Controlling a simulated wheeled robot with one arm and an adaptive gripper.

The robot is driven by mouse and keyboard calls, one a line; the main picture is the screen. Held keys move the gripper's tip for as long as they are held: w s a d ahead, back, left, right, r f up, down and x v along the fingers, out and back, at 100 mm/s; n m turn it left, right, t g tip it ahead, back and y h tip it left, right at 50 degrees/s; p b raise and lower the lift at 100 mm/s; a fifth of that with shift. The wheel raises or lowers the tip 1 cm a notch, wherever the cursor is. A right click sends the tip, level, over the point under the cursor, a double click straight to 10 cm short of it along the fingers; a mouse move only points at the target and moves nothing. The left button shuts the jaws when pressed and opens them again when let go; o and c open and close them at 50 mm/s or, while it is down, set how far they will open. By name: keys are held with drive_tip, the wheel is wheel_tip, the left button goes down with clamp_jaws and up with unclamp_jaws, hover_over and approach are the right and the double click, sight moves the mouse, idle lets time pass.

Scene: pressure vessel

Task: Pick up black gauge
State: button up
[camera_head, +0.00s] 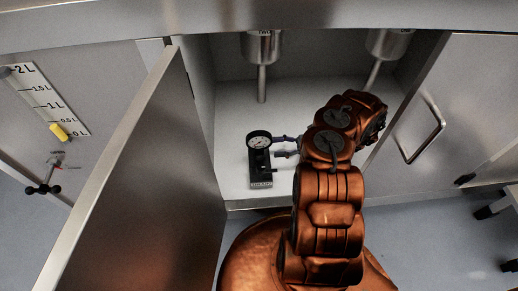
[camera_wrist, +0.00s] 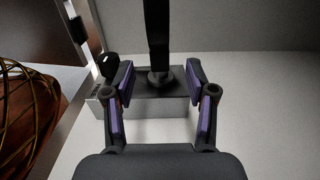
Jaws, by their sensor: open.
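The black gauge (camera_head: 259,143) has a round white dial on a black upright body and stands on the white floor of the open cabinet. Its dark base shows in the wrist view (camera_wrist: 150,90), with a black upright post (camera_wrist: 157,35) rising from it; the dial is not recognisable there. My gripper (camera_head: 285,146) is just to the right of the gauge, with its fingers pointing left at it. In the wrist view my gripper (camera_wrist: 160,78) is open, with a purple-padded finger on each side and the post beyond, between the fingertips. I cannot tell whether they touch the gauge.
The cabinet's left door (camera_head: 130,180) and right door (camera_head: 455,100) stand open on either side. Two metal pipes (camera_head: 262,80) (camera_head: 376,72) come down inside at the back. The white cabinet floor (camera_head: 232,120) is clear around the gauge.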

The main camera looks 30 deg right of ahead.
sight(259, 148)
drive_tip(key=shift+b+x, duration=1.1)
drive_tip(key=shift+x, duration=2.7)
drive_tip(key=shift+s, duration=0.1)
clamp_jaws()
